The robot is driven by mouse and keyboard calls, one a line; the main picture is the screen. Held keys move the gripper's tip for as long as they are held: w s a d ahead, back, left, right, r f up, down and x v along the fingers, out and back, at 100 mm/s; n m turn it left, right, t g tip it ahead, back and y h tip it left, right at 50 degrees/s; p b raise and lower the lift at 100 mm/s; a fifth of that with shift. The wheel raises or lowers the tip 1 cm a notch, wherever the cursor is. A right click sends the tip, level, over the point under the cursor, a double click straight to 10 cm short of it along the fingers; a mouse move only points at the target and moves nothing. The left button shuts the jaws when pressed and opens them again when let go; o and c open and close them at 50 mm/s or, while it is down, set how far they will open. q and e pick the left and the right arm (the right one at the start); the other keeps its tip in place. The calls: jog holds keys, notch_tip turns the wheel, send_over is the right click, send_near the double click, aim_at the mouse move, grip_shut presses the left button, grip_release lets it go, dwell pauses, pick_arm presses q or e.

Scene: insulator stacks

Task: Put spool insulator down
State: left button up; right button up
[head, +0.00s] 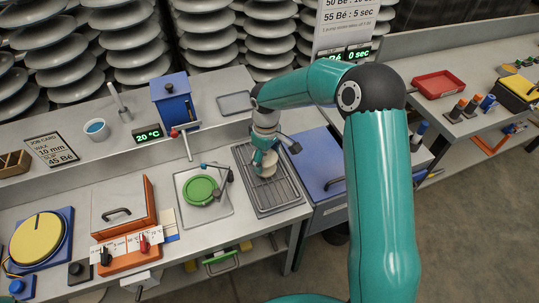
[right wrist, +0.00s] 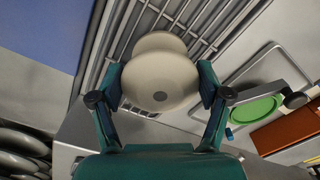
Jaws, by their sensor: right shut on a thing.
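My right gripper (head: 264,157) is over the slatted metal drain rack (head: 285,203) in the head view. It is shut on the spool insulator (head: 267,170), a cream, waisted piece. In the right wrist view the spool insulator (right wrist: 158,78) sits between the two teal fingers, its round end with a dark centre hole facing the camera. The rack's bars (right wrist: 205,25) lie behind it. I cannot tell whether the spool touches the bars. My left gripper is not in view.
Left of the rack is a tray with a green disc (head: 201,190). An orange-sided box (head: 124,207) and a yellow round plate (head: 38,237) stand further left. A blue lidded panel (head: 316,165) adjoins the rack on the right. A blue dispenser (head: 174,98) stands behind.

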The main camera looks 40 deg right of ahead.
aim_at(267, 155)
jog(key=shift+f, duration=0.1)
jog(key=o, duration=1.7)
jog(key=shift+c, duration=0.2)
notch_tip(267, 155, up, 12)
jog(key=shift+r+b, duration=0.2)
jog(key=shift+b, duration=0.25)
jog(key=shift+f, duration=0.1)
